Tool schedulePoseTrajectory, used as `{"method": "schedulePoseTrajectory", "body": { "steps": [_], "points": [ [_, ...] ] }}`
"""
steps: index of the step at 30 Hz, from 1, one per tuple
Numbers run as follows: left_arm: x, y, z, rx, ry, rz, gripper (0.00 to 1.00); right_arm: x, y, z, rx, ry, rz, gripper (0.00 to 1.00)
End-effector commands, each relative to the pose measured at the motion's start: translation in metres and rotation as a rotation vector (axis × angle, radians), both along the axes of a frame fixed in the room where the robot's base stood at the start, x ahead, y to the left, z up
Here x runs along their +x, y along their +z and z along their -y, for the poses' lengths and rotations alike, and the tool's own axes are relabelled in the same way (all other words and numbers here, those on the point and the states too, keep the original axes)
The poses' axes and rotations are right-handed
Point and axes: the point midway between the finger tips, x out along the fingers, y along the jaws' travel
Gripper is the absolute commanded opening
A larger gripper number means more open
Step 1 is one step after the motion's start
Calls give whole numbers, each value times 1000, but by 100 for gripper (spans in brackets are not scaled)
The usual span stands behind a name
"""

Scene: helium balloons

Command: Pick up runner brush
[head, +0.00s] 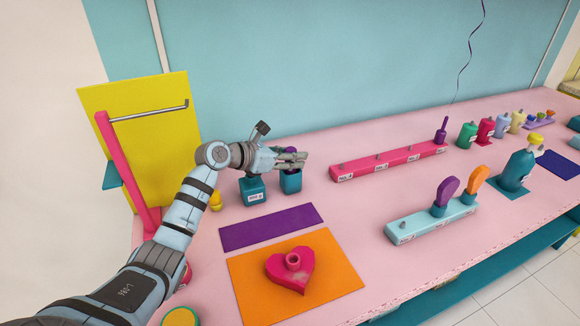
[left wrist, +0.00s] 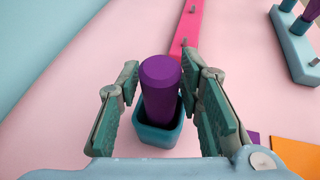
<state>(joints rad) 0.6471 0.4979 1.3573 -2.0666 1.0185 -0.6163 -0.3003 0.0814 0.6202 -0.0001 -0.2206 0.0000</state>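A thick purple handle (left wrist: 160,88) stands upright in a square teal cup (left wrist: 158,135) in the left wrist view; I take it to be the runner brush. Its lower end is hidden inside the cup. In the head view the teal cup (head: 291,184) stands at the back left of the table, and my fingers mostly cover the purple handle. My left gripper (head: 290,158) is open, with its fingers on either side of the handle and gaps showing on both sides. My right gripper is not in view.
A second teal cup (head: 252,191) stands close to the left. A pink pegged rail (head: 388,160) lies to the right. A purple mat (head: 270,227) and an orange mat (head: 340,270) with a pink heart (head: 290,271) lie in front. A yellow panel (head: 150,150) stands behind left.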

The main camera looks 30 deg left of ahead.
Motion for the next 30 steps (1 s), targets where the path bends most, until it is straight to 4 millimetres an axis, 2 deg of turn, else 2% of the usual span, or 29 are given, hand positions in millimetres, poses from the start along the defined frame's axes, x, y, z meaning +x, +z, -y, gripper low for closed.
{"method": "schedulePoseTrajectory", "body": {
  "steps": [1, 5, 12, 16, 30],
  "points": [
    [0, 0, 0, 0, 0, 0, 20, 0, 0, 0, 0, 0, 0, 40],
    [0, 0, 0, 0, 1, 0, 0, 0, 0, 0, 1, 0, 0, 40],
    [0, 1, -1, 0, 1, 1, 0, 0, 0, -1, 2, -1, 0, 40],
    [-1, 8, -1, 0, 2, 1, 0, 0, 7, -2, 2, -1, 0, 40],
    [-6, 73, -12, 0, 18, 1, 0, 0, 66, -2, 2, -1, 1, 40]
  ]
}}
